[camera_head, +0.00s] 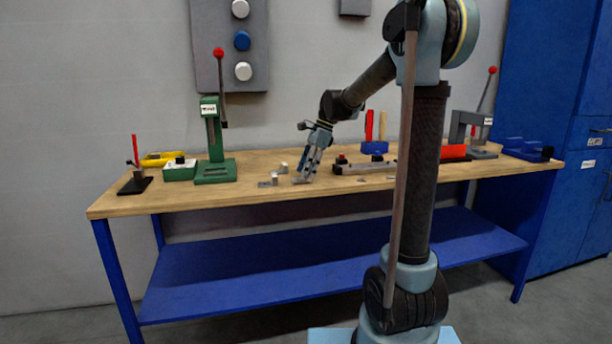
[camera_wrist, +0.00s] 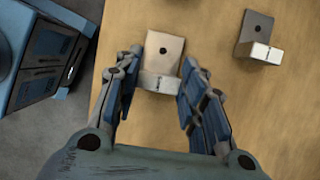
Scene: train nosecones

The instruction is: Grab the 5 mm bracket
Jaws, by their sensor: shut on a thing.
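In the wrist view, a small metal bracket (camera_wrist: 162,54) with a flat plate and one hole lies between my two fingers. My gripper (camera_wrist: 164,78) is shut on its raised end, and the plate reaches out beyond the fingertips. In the head view, my gripper (camera_head: 306,176) is low at the tabletop near the bench's middle. A second bracket (camera_wrist: 259,37), with a darker plate and a bright raised block, lies apart to the right in the wrist view. I cannot read a thickness on either bracket.
The wooden bench (camera_head: 230,194) also holds a green press (camera_head: 214,150) at left and a grey fixture (camera_head: 365,167) right of my gripper. A grey press (camera_head: 470,135) and blue blocks (camera_head: 527,149) stand further right. The bench's front edge is close to my gripper.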

